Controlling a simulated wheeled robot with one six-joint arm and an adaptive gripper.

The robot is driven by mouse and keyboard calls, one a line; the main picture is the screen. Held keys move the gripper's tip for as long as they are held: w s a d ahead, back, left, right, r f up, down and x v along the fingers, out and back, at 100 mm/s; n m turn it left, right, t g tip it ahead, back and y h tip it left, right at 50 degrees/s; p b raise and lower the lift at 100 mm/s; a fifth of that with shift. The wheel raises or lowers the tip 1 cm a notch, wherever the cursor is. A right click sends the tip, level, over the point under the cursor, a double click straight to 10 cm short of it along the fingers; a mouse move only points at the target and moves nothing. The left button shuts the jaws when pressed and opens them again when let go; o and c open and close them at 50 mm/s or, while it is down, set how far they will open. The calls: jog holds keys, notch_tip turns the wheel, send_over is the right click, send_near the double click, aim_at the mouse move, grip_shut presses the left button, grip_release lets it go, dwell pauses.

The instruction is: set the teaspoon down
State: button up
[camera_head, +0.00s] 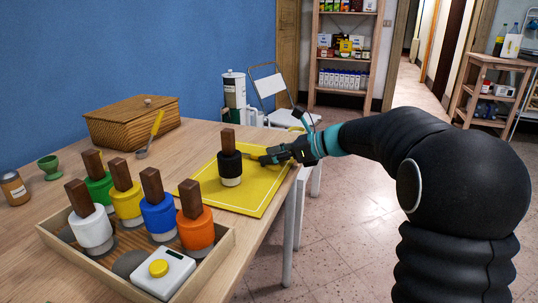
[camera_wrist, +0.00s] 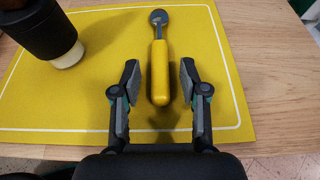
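The teaspoon (camera_wrist: 160,72) has a thick yellow handle and a small grey bowl. In the wrist view it lies over the yellow mat, handle toward me and bowl pointing away. My gripper (camera_wrist: 160,82) is open, with one finger on each side of the handle and a visible gap on both sides. In the head view my gripper (camera_head: 268,157) is low over the right part of the yellow mat (camera_head: 252,200).
A black jar with a brown handle (camera_head: 230,166) stands on the mat, left of my gripper. A wooden tray (camera_head: 218,254) holds several coloured jars and a white device with a yellow button (camera_head: 162,272). A wooden box (camera_head: 125,121) and yellow-handled utensil (camera_head: 156,124) are behind.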

jog(key=shift+r, duration=0.15)
jog(key=shift+d+r, duration=0.1)
jog(key=shift+d, duration=0.1)
jog(key=v, duration=1.1)
jog(key=shift+s+d, duration=0.2)
jog(key=shift+d, duration=0.1)
jog(key=s+a+f+n+g+h, duration=0.1)
jog(key=s+f+n+h, duration=0.3)
jog(key=s, duration=0.5)
jog(key=s+f+n+h, duration=0.1)
jog(key=s+n+h, duration=0.2)
jog(key=s+n, duration=0.45)
jog(key=s+d+f+n+t+h, duration=0.1)
jog(key=s+d+f+n+h, duration=0.1)
jog(key=s+n, duration=0.3)
jog(key=s+d+f+n+t+h, duration=0.1)
jog(key=s+d+f+n+h, duration=0.2)
jog(key=s, duration=0.7)
notch_tip(320, 180, down, 2)
jog(key=shift+s+d+f+n+h, duration=0.2)
jog(key=shift+s+d+n+h, duration=0.3)
jog(key=shift+n, duration=0.75)
